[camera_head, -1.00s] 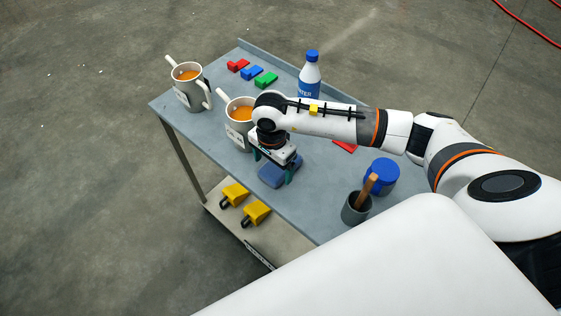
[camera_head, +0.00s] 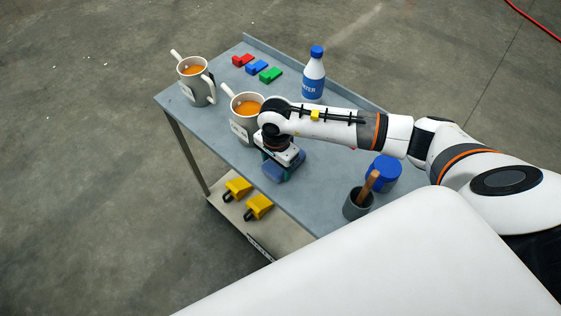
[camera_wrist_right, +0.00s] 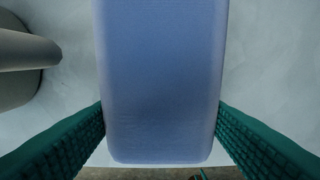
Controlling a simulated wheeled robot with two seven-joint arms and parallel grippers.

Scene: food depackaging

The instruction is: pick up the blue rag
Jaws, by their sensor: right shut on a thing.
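The blue rag (camera_head: 277,173) is a folded, rounded pad at the front edge of the grey table, under my right gripper (camera_head: 279,163). In the right wrist view the rag (camera_wrist_right: 160,85) fills the middle, standing between the two green ribbed fingers of the right gripper (camera_wrist_right: 160,140), which press on its two sides. The gripper is shut on it. In the head view the wrist hides part of the rag, and I cannot tell whether it is clear of the tabletop. My left gripper is not in view.
A mug of orange liquid (camera_head: 244,119) stands close beside the gripper; another (camera_head: 197,82) stands at the left corner. A water bottle (camera_head: 314,76), small red, blue and green blocks (camera_head: 257,67), a blue-lidded jar (camera_head: 383,173) and a grey cup (camera_head: 356,206) share the table (camera_head: 321,188).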

